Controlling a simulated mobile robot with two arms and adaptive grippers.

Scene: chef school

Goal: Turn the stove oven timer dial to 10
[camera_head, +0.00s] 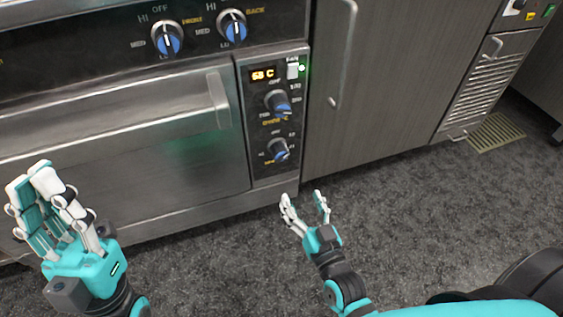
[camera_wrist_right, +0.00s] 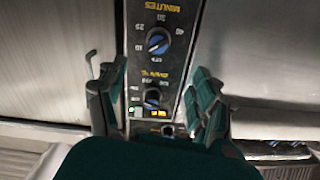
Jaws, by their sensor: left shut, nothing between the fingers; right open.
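The oven timer dial (camera_head: 278,151) is the lower black knob with a blue face on the narrow control panel. It also shows in the right wrist view (camera_wrist_right: 158,41), upside down, with numbers and "MINUTES" around it; its exact setting is too small to tell. The temperature dial (camera_head: 277,103) sits above it in the head view. My right gripper (camera_head: 304,198) is open and empty, in front of and below the panel, apart from the dial. In the right wrist view its fingers (camera_wrist_right: 155,95) frame the panel from both sides. My left gripper (camera_head: 30,176) is shut and empty at the far left.
The oven door with its handle (camera_head: 218,98) is left of the panel. Two stove knobs (camera_head: 167,39) (camera_head: 233,27) are above. A lit display (camera_head: 263,74) tops the panel. A grey cabinet door (camera_head: 385,80) stands right. The floor in front is clear.

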